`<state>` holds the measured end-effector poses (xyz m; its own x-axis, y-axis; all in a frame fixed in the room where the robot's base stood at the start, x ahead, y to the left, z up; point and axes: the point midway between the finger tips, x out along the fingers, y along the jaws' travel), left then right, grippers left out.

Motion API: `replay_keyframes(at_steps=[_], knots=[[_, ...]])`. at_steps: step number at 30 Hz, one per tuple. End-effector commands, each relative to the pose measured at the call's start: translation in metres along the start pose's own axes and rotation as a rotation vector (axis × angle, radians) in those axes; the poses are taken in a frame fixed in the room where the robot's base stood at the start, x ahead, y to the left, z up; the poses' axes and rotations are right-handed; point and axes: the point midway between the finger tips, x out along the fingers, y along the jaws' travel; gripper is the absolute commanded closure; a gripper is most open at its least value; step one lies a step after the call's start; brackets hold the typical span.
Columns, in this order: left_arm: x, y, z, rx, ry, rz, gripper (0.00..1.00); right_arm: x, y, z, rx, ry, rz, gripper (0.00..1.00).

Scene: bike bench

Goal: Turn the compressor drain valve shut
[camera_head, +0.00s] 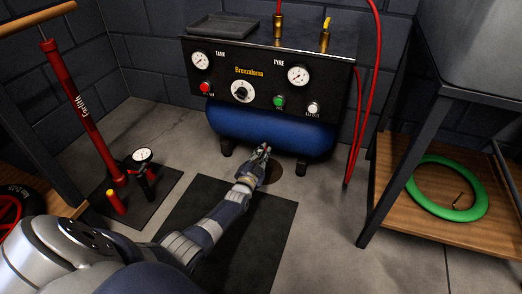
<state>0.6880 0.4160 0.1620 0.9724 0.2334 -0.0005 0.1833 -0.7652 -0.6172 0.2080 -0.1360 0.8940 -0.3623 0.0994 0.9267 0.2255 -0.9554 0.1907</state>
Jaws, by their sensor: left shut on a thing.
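The compressor has a black control panel (262,88) with two gauges, a knob and buttons. Its blue tank (268,128) is below the panel, on short black feet. My left gripper (264,149) is at the underside of the tank, near its middle, with the arm reaching up from the lower left. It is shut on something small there. The drain valve cannot be made out; the gripper hides that spot. A dark round patch (273,174) lies on the floor just beside the gripper. My right gripper is not in view.
A red floor pump (84,112) with a gauge stands on a dark mat at left. A red hose (369,95) hangs right of the compressor. A bench with a wooden shelf (404,224) holding a green ring (447,160) is at right. A black mat (262,235) lies in front.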

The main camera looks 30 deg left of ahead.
Motion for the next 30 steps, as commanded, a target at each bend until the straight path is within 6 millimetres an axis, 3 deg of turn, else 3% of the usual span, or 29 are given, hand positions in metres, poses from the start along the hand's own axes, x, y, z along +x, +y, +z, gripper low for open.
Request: replay_keyframes(at_steps=[18, 30], knots=[[0.0, 0.011, 0.003, 0.574, 0.0, 0.001, 1.0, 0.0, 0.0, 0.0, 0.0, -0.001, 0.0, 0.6], [0.0, 0.013, 0.005, 0.829, 0.001, 0.001, 1.0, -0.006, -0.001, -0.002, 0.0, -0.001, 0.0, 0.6]])
